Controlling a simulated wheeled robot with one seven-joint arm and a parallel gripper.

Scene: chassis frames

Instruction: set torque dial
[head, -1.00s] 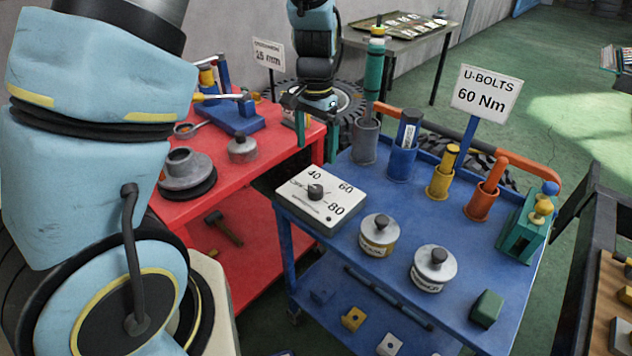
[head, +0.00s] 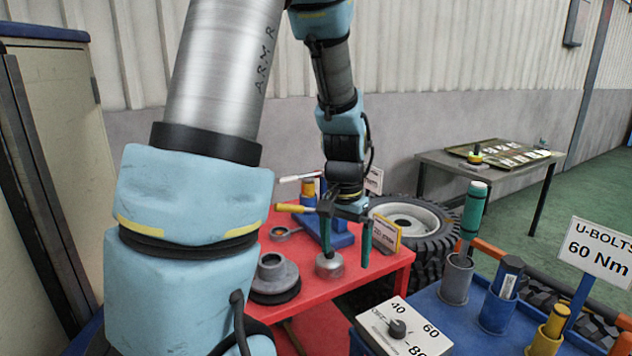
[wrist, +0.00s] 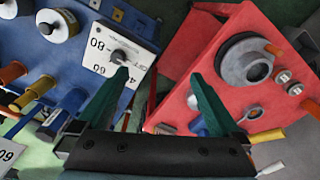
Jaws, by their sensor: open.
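The torque dial is a white box (head: 418,342) marked 40, 60 and 80 with a black round knob (head: 398,328). It sits at the left corner of the blue cart, partly cut off by the head view's lower edge. The knob also shows in the wrist view (wrist: 118,57); its exact setting is unclear. A sign (head: 597,250) reads "U-BOLTS 60 Nm". My gripper (head: 346,245) points down with its green fingers apart and empty. It is up and left of the dial in the head view. In the wrist view my gripper (wrist: 160,75) spans the gap between the tables.
The red table (head: 385,272) holds a grey flanged part (head: 272,275), a grey knobbed weight (head: 328,265) and a blue stand. The blue cart (head: 440,306) carries upright tools in holders, including a tall green-handled one (head: 473,212). A tyre (head: 418,220) lies behind.

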